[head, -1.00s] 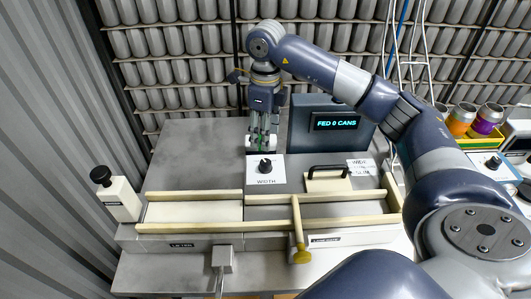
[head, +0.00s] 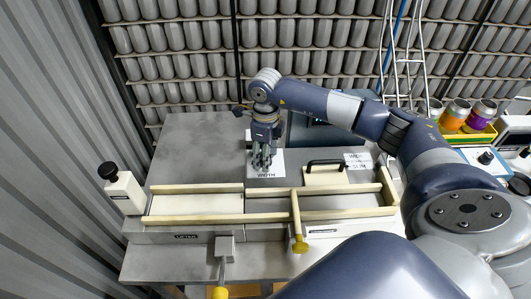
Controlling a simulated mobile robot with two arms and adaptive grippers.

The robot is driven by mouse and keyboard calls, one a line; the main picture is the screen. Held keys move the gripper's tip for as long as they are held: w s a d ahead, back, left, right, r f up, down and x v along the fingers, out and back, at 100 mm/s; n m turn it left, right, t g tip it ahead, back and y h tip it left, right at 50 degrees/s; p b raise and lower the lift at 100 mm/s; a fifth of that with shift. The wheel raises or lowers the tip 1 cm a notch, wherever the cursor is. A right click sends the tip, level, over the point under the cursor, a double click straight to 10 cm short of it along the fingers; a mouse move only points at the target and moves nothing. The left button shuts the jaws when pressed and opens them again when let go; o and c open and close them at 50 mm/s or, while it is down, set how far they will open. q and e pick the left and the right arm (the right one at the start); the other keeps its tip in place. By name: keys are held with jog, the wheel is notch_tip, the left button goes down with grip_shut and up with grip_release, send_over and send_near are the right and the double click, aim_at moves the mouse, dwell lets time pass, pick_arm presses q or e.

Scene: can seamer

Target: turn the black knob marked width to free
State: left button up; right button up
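The white plate marked WIDTH (head: 279,166) lies on the grey machine top behind the cream rails. The black knob on it is hidden now behind my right gripper (head: 262,164). My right gripper points down over the plate, with its fingers where the knob stands. I cannot tell whether the fingers touch the knob, or how far apart they are. My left gripper is not in view.
A black handle (head: 326,162) on a cream block stands just right of the plate. Cream rails (head: 200,219) run in front, with a yellow-ended crossbar (head: 298,225). A black-topped post (head: 110,172) stands at left. The display box (head: 315,136) is partly behind my arm.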

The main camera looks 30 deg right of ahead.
jog(key=c, duration=1.1)
jog(key=shift+m, duration=0.3)
jog(key=shift+f+m+b, duration=0.1)
jog(key=shift+m+b, duration=0.6)
jog(key=shift+m, duration=0.2)
jog(key=m+b, duration=0.1)
jog(key=m, duration=0.2)
jog(key=shift+m, duration=0.3)
jog(key=m+b, duration=0.1)
jog(key=m, duration=0.2)
jog(key=shift+m+b, duration=0.5)
jog(key=shift+m, duration=0.9)
